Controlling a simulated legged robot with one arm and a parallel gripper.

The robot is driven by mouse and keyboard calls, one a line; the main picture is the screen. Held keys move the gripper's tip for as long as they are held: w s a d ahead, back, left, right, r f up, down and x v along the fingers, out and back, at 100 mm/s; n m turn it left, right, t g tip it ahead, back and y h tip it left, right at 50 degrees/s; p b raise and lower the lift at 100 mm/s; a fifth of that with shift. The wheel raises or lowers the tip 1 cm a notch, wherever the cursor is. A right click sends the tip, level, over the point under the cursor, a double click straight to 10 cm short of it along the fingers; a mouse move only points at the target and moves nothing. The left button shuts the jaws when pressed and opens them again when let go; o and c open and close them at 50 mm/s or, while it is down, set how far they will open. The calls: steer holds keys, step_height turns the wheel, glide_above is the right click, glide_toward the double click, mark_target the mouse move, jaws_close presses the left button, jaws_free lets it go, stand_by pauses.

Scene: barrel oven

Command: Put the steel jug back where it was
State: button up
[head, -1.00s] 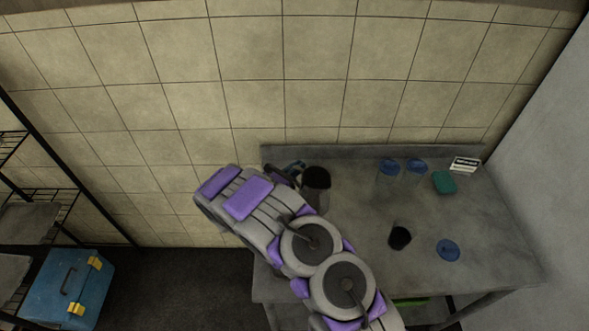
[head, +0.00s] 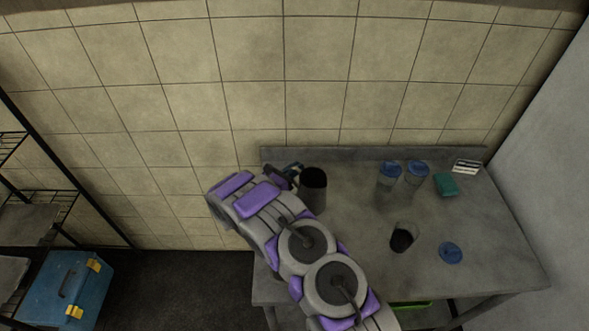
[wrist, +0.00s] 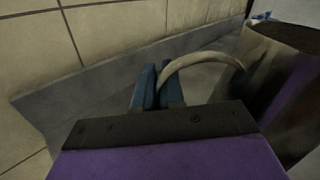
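The steel jug (head: 314,196) stands upright at the back left of the grey table, with a dark opening on top. In the wrist view the jug (wrist: 278,85) is at the right, its curved handle (wrist: 208,57) reaching left to my fingers. My gripper (wrist: 158,88) has its two blue fingers close together with the handle's end between them. In the head view my gripper (head: 292,172) is at the jug's left side, partly hidden by my arm. I cannot tell whether the jug's base touches the table.
Two blue-lidded clear cups (head: 402,182), a green block (head: 446,185) and a small card (head: 466,167) are at the back right. An open cup with dark contents (head: 403,238) and a blue lid (head: 451,253) lie nearer the front. A raised ledge (head: 400,153) runs along the back.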

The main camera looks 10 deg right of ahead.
steer(key=o, duration=0.5)
steer(key=shift+c, duration=0.2)
steer(key=p+v, duration=0.1)
steer(key=v, duration=1.1)
steer(key=shift+r, duration=0.1)
